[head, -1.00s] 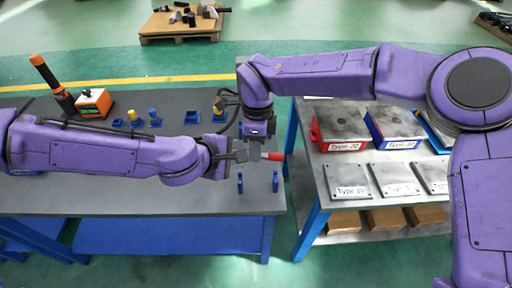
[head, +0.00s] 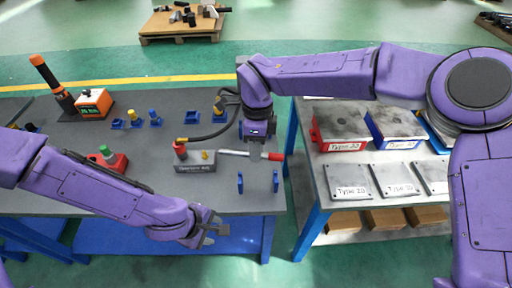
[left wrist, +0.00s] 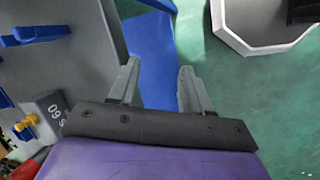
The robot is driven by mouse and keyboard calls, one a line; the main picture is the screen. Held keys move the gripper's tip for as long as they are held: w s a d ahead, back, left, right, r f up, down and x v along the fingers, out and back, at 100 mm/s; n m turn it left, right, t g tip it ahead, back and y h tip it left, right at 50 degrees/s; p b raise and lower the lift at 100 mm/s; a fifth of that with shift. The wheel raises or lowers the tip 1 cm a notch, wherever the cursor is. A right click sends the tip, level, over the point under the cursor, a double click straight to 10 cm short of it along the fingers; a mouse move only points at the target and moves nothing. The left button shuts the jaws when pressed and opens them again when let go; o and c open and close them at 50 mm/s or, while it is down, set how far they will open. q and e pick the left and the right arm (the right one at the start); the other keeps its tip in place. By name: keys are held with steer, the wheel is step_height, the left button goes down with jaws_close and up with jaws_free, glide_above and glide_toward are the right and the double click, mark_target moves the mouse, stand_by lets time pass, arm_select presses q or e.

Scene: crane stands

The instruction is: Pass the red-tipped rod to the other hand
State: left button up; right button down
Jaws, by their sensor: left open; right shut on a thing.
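The red-tipped rod (head: 236,153) has a pale shaft and a red end at its right. It lies crosswise above the grey table in the head view. My right gripper (head: 259,150) comes down from above and is shut on the rod near the red end; its fingertips are mostly hidden. My left gripper (head: 215,229) is open and empty, lower in the picture by the table's front edge and well apart from the rod. Its two spread fingers also show in the left wrist view (left wrist: 160,88), with nothing between them.
A grey block with a red-topped post (head: 195,160) stands left of the rod. Two blue uprights (head: 258,183) stand in front of it. A red box with a green button (head: 108,160) is behind my left arm. A second table (head: 325,178) with plates and boxes is at the right.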

arm_select(q)
steer(key=s+a+f+m+g+y, duration=0.3)
steer(key=s+a+f+m+y, duration=0.15)
steer(key=s+a+f, duration=0.85)
steer(key=a+m+t+y, duration=0.1)
steer(key=a+t+y, duration=0.1)
steer(key=a, duration=0.4)
steer(key=shift+w+a+f+m+t, duration=0.2)
steer(key=shift+f+m+t, duration=0.15)
steer(key=shift+t, duration=0.45)
